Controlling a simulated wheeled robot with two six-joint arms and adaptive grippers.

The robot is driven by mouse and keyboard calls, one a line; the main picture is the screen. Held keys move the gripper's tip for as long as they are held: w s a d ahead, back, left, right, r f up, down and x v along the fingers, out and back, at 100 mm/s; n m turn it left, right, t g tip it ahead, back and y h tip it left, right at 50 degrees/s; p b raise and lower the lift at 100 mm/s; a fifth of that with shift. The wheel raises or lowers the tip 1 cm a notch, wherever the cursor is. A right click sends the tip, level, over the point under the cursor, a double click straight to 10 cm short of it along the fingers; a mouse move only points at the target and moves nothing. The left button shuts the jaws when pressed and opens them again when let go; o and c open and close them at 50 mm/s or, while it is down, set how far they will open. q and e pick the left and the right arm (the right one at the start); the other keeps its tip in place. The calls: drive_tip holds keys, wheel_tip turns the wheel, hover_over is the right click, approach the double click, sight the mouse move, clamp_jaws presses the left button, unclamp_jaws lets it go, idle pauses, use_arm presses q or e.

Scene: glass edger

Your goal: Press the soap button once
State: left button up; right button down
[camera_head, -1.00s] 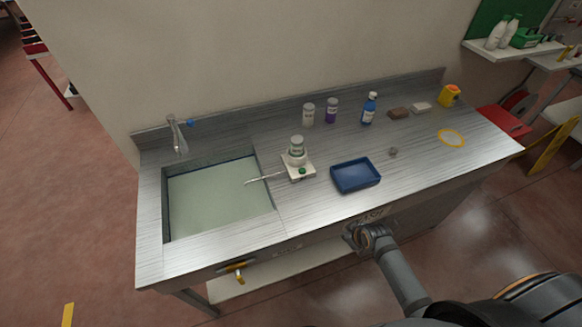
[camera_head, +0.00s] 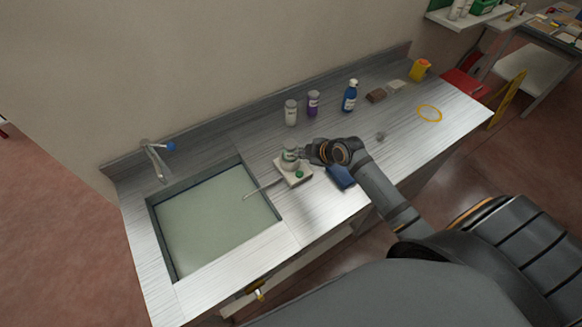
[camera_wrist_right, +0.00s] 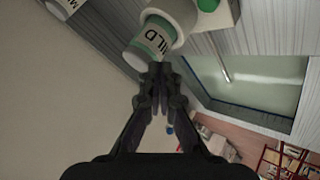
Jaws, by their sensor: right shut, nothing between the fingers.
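The soap dispenser (camera_head: 291,160) is a white base with a white-and-green labelled bottle upright on it, beside the sink. A green button (camera_head: 299,174) sits on the front of its base, and a thin spout reaches over the sink. In the right wrist view the bottle (camera_wrist_right: 160,38) and the green button (camera_wrist_right: 208,4) show at the top. My right gripper (camera_head: 308,153) is shut and empty, just right of the bottle; its fingertips (camera_wrist_right: 158,72) appear close to the bottle's end. I cannot tell whether they touch. My left gripper is not in view.
The filled sink (camera_head: 215,217) lies left of the dispenser, with a tap (camera_head: 155,160) behind. A blue tray (camera_head: 341,178) is partly hidden under my right arm. A white bottle (camera_head: 291,112), a purple bottle (camera_head: 313,103) and a blue bottle (camera_head: 350,96) stand behind.

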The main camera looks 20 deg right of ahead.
sight(299, 174)
wheel_tip(299, 174, down, 8)
drive_tip(key=b, duration=0.5)
drive_tip(key=shift+s+d+b, duration=0.1)
drive_tip(key=shift+d+b, duration=0.05)
drive_tip(key=shift+b, duration=0.25)
drive_tip(key=shift+f, duration=0.4)
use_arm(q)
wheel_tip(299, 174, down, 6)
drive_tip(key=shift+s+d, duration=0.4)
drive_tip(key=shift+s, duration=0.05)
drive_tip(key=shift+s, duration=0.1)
use_arm(e)
drive_tip(key=shift+r, duration=0.1)
use_arm(q)
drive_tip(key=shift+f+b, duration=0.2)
drive_tip(key=shift+b, duration=0.15)
use_arm(e)
drive_tip(key=shift+f, duration=0.2)
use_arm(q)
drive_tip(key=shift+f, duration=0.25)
use_arm(e)
drive_tip(key=shift+f, duration=0.25)
